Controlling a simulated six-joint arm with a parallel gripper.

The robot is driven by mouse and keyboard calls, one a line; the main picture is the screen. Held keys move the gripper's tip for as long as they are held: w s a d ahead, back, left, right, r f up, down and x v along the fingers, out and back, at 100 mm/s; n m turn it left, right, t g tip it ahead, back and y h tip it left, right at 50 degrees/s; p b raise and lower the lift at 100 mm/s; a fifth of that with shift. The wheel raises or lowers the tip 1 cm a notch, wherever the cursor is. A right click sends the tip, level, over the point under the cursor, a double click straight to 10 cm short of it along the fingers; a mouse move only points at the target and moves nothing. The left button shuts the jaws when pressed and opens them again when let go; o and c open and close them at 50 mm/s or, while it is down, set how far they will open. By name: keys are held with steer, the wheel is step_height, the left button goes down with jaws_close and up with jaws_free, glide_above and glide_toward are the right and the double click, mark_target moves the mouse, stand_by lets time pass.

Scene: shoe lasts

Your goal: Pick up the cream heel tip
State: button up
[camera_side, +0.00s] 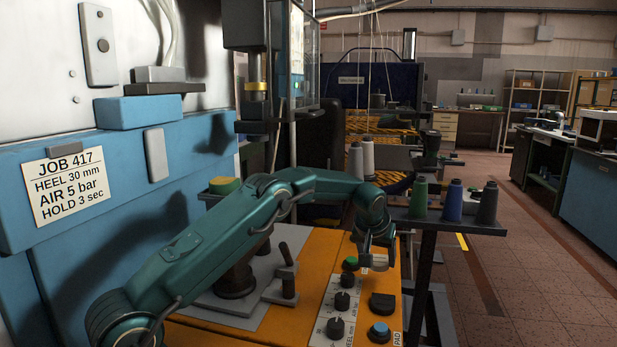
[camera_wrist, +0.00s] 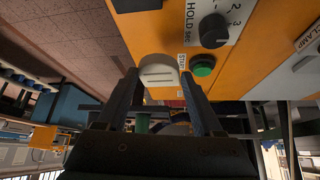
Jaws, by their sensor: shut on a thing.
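The cream heel tip (camera_wrist: 157,73) is a small pale piece with a rounded end and short grooves. In the wrist view it sits between the two dark fingers of my gripper (camera_wrist: 159,66), which are shut on it. In the side view my gripper (camera_side: 377,262) points down over the right part of the orange panel, near the green button. There the heel tip is too small and too covered to make out clearly. I cannot tell whether it still touches the panel.
A lever (camera_side: 286,270) stands left of the knobs. Thread cones (camera_side: 452,202) stand on a shelf behind at right.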

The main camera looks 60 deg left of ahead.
steer(key=s+a+r, duration=0.2)
steer(key=s+a, duration=0.1)
steer(key=s+a+r, duration=0.3)
steer(key=shift+a+r, duration=0.1)
steer(key=shift+a, duration=0.1)
steer(key=s+d+r+m+h, duration=0.15)
steer(key=s+d+r, duration=0.25)
steer(key=d+r, duration=0.6)
steer(key=shift+s+d+f+m+t+h, duration=0.25)
steer(key=shift+s+d+f+m, duration=0.45)
steer(key=shift+s+d, duration=1.2)
steer(key=shift+s+d+f+m+t+h, duration=0.15)
steer(key=shift+s+d+f+m+h, duration=0.6)
steer(key=shift+s, duration=1.95)
steer(key=shift+s+d+f+m+t+y, duration=0.15)
steer(key=shift+s+d+f+m, duration=0.25)
steer(key=shift+s+d+m, duration=1.1)
